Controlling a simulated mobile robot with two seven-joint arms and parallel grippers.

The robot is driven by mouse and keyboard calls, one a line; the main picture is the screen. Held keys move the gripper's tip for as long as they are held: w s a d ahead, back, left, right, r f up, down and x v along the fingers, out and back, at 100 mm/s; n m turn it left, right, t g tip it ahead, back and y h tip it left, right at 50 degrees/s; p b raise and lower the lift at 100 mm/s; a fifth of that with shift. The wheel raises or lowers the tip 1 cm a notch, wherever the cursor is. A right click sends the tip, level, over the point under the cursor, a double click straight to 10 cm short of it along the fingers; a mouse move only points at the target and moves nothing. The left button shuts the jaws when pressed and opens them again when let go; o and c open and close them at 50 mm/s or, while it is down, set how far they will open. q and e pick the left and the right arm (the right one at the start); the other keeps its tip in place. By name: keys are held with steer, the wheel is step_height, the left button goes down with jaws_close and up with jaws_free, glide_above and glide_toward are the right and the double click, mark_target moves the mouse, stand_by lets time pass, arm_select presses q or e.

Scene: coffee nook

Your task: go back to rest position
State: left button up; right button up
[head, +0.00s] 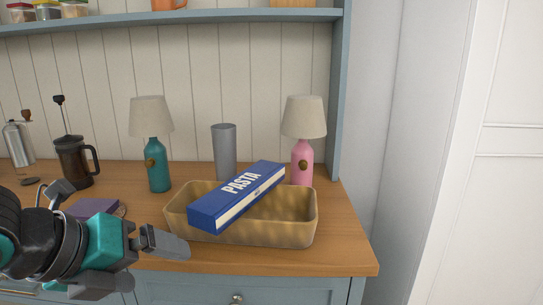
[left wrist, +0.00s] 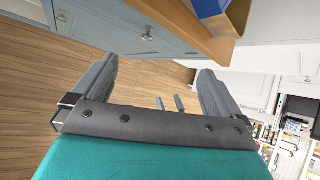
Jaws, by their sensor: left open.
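My left gripper (head: 160,267) is at the lower left of the head view, in front of the counter's front edge. It is open and empty, with its two grey fingers apart. In the left wrist view its fingers (left wrist: 158,68) are spread with nothing between them. My right gripper does not show clearly in either view. Two small grey prongs show beyond the left palm in the left wrist view; I cannot tell what they are.
A blue pasta box (head: 238,196) lies tilted across a tan basket (head: 270,236) on the wooden counter (head: 343,253), right of my left gripper. A teal lamp (head: 157,165), grey cup (head: 224,150), pink lamp (head: 302,160) and French press (head: 75,160) stand behind. The wood floor (left wrist: 50,90) looks clear.

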arm_select(q)
steer(key=s+d+f+n+y, duration=0.1)
steer(key=s+f+n, duration=0.3)
steer(key=f+n, duration=1.1)
steer(key=s+a+f+n+g+y, duration=0.4)
steer(key=s+f+n, duration=0.75)
steer(key=n, duration=0.45)
steer(key=w+d+r+t+h+p, duration=0.1)
steer(key=w+d+t+h+p, duration=0.1)
steer(key=w+t+p, duration=0.4)
steer(key=t+p, duration=0.1)
steer(key=p, duration=0.2)
steer(key=shift+w+d+m+p, duration=0.25)
steer(key=shift+w+m+p, duration=0.05)
steer(key=shift+w+m, duration=0.1)
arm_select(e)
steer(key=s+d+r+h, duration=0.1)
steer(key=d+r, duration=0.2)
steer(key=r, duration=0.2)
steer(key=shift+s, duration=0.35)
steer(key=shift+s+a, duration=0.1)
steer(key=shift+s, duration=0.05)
